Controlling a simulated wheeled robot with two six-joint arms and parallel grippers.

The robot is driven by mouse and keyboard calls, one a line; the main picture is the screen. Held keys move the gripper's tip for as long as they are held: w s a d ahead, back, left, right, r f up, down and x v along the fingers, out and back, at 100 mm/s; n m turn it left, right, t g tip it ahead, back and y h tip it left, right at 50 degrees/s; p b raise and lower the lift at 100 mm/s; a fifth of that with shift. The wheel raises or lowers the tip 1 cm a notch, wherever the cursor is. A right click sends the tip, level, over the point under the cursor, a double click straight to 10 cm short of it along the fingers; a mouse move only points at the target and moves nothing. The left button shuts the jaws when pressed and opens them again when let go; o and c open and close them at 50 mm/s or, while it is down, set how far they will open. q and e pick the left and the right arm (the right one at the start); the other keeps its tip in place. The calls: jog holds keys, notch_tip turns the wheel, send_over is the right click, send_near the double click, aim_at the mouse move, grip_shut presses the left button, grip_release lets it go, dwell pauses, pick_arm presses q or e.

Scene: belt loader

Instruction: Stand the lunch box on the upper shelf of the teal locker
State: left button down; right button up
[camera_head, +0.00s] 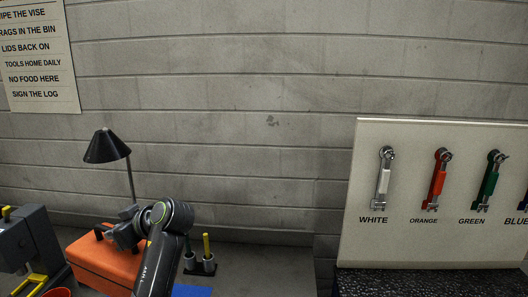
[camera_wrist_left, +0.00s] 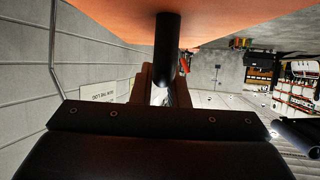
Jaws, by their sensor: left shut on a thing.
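The lunch box, an orange box (camera_head: 105,265) with a dark handle on top, is at the lower left of the head view. My left gripper (camera_head: 112,236) reaches over its top and is shut on it at the handle; the arm hides its right side. In the left wrist view the orange surface (camera_wrist_left: 225,15) fills the top, and a black bar (camera_wrist_left: 168,45) runs down between the fingers. I cannot tell whether the box is clear of the surface under it. The teal locker and my right gripper are in neither view.
A black lamp (camera_head: 107,147) stands behind the box. A grey machine with yellow parts (camera_head: 28,245) is at its left. Grey cups with a yellow tool (camera_head: 205,255) and a blue mat (camera_head: 192,290) are at its right. A wrench board (camera_head: 440,240) stands farther right.

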pick_arm(q)
jog(key=s+d+f+m+t+h+b, duration=0.1)
jog(key=d+f+m+t+h+b, duration=0.1)
jog(key=s+d+f+m+t+h+b, duration=0.1)
jog(key=d+f+m+t+b, duration=0.1)
jog(key=d+f+m, duration=0.1)
jog(key=s+d+f+m+t+h+b, duration=0.1)
jog(key=d+f+m+t+h+b, duration=0.1)
jog(key=t, duration=0.1)
jog(key=shift+s+d+f+m+h+b, duration=0.1)
jog(key=shift+d+f+m+h+b, duration=0.1)
jog(key=shift+f+m+h+b, duration=0.15)
jog(key=s+d+f+m+t+h+b, duration=0.1)
jog(key=s+d+m+h+b, duration=0.3)
jog(key=s+d+m+h, duration=0.2)
jog(key=shift+s+d+f+t, duration=0.2)
jog(key=shift+s+f+t, duration=0.05)
jog(key=shift+f+t, duration=0.1)
jog(key=shift+w+m+h, duration=0.1)
jog(key=shift+m+h, duration=0.15)
